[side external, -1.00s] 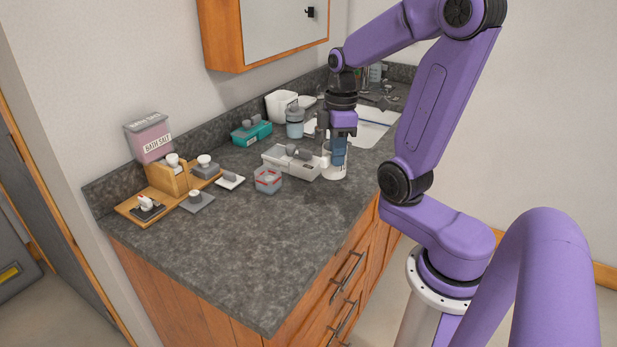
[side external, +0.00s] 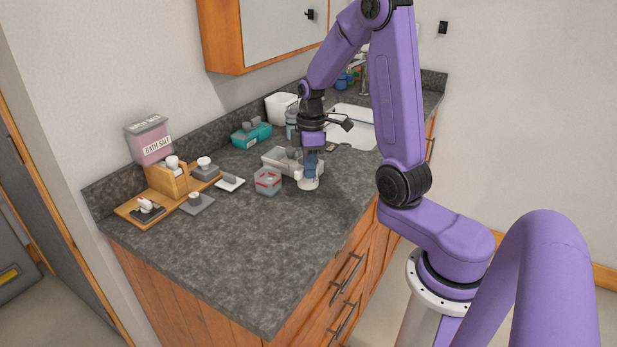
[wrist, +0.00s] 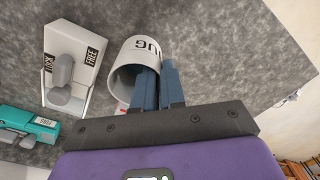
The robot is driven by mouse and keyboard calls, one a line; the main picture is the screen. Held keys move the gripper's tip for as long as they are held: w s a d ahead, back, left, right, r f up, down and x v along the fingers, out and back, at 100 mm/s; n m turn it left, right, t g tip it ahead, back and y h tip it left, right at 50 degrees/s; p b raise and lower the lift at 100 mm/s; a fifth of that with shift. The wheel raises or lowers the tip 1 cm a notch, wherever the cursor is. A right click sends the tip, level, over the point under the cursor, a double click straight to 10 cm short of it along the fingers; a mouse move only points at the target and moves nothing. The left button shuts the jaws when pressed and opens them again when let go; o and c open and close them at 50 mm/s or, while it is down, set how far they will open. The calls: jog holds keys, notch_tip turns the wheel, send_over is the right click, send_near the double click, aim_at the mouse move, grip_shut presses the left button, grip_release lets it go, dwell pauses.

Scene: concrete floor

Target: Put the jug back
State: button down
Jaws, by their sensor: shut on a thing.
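The white jug (side external: 309,184), a small round cup-like vessel, is below my gripper (side external: 311,168) in the side view, over the middle of the counter. In the wrist view the jug (wrist: 146,48) shows its open mouth and the dark letters "JUG". My gripper (wrist: 160,78) is shut on the jug's wall, with one blue finger at the inside of the mouth and the other outside. The fingers hide part of the rim. I cannot tell whether the jug's base touches the counter.
A white-grey box with "LOCK" and "FREE" labels (wrist: 73,70) stands close beside the jug. A clear red-marked container (side external: 268,182) is just left. A teal box (side external: 251,135), a wooden tray (side external: 133,211) and a sink (side external: 352,113) are around. The front counter is clear.

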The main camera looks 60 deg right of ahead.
aim_at(308, 188)
jog(key=shift+w+f, duration=0.2)
jog(key=shift+f, duration=1.6)
jog(key=shift+f, duration=0.15)
jog(key=c, duration=1.2)
grip_release()
